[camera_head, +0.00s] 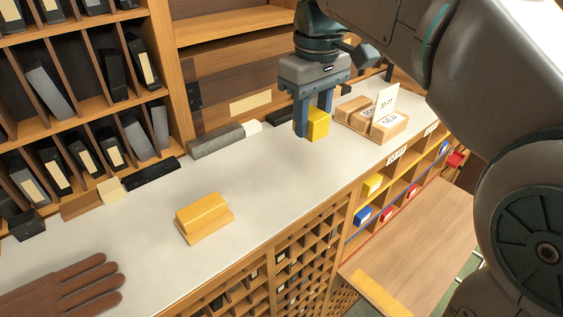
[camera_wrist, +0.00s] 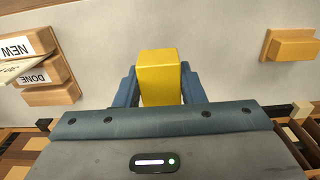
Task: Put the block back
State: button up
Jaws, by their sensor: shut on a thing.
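A yellow block (camera_head: 318,124) is between the two blue fingers of my gripper (camera_head: 313,122), over the back part of the pale counter. My gripper is shut on it. In the wrist view the yellow block (camera_wrist: 160,78) sits between the fingers, its top face toward the camera. I cannot tell whether its underside touches the counter.
Wooden trays with labels (camera_head: 388,122) stand just right of my gripper. A yellow piece on a wooden base (camera_head: 203,215) sits mid-counter. A brown glove (camera_head: 65,287) lies front left. A grey bar (camera_head: 216,140) lies at the back. A wooden board (camera_head: 415,245) juts out below the cubbyholes.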

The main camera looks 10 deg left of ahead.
send_over(281, 180)
notch_tip(281, 180, down, 4)
jog(key=shift+r, duration=0.1)
jog(key=shift+f+p, duration=0.4)
jog(key=shift+f, duration=1.6)
jog(key=shift+f, duration=0.1)
jog(key=o, duration=1)
